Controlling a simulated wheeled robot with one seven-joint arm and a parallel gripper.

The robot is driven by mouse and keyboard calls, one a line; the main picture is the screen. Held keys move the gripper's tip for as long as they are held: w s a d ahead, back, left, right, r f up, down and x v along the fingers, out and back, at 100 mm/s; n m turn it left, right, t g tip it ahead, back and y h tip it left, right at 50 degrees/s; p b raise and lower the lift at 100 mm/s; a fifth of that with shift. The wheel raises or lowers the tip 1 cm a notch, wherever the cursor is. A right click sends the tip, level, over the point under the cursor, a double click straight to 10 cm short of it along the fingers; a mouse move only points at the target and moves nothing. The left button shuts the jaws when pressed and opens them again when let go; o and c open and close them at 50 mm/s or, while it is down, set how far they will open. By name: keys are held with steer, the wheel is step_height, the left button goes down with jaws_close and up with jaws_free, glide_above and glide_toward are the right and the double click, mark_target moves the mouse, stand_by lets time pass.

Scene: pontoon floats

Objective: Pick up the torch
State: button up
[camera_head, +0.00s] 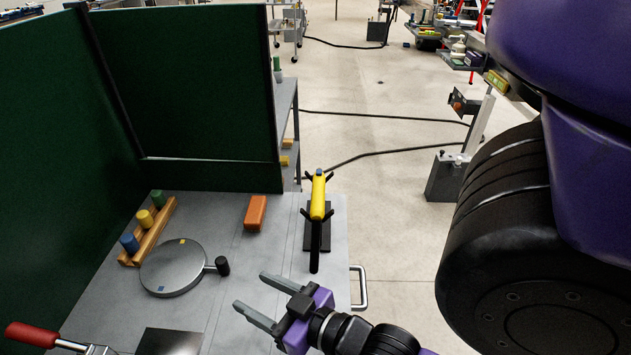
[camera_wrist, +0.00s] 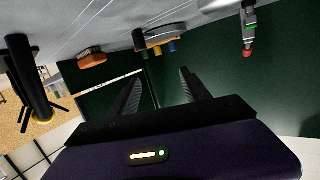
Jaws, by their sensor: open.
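The torch (camera_head: 318,195) has a yellow body and a long black lower part. It rests on a black forked stand (camera_head: 308,240) at the right side of the grey table. In the wrist view the torch's black part (camera_wrist: 30,75) is large at the left, with its yellow part mostly hidden. My gripper (camera_head: 250,290) is open and empty over the front of the table, to the left of and nearer than the torch. Its two fingers (camera_wrist: 160,76) in the wrist view have nothing between them and point toward the green screens.
An orange block (camera_head: 255,213) lies left of the torch. A round grey plate (camera_head: 172,270) with a black knob and a wooden rack (camera_head: 150,235) of coloured cylinders are further left. A red-handled clamp (camera_head: 32,335) is at lower left. Green screens (camera_head: 180,85) stand behind.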

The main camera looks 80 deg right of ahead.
steer(key=w+d+r+m+g+h+p, duration=0.2)
steer(key=d+m, duration=0.1)
steer(key=d, duration=0.7)
step_height(320, 180, up, 6)
steer(key=m+g+p, duration=0.7)
steer(key=m+g, duration=0.1)
glide_above(321, 186)
steer(key=w+d, duration=0.2)
steer(key=d, duration=0.1)
steer(key=shift+s+r+y, duration=0.2)
steer(key=shift+y, duration=0.1)
steer(key=s+a+f+y, duration=0.1)
steer(key=a, duration=0.1)
steer(key=s+a+f+m+g+y, duration=0.1)
steer(key=f+y, duration=0.1)
steer(key=shift+s+a+f, duration=0.1)
steer(key=shift+a, duration=0.3)
steer(key=shift+a+f, duration=0.15)
steer(key=shift+f, duration=0.15)
steer(key=shift+f+y, duration=0.3)
steer(key=shift+f, duration=0.05)
steer(key=shift+p+x, duration=0.7)
steer(key=shift+x, duration=2.7)
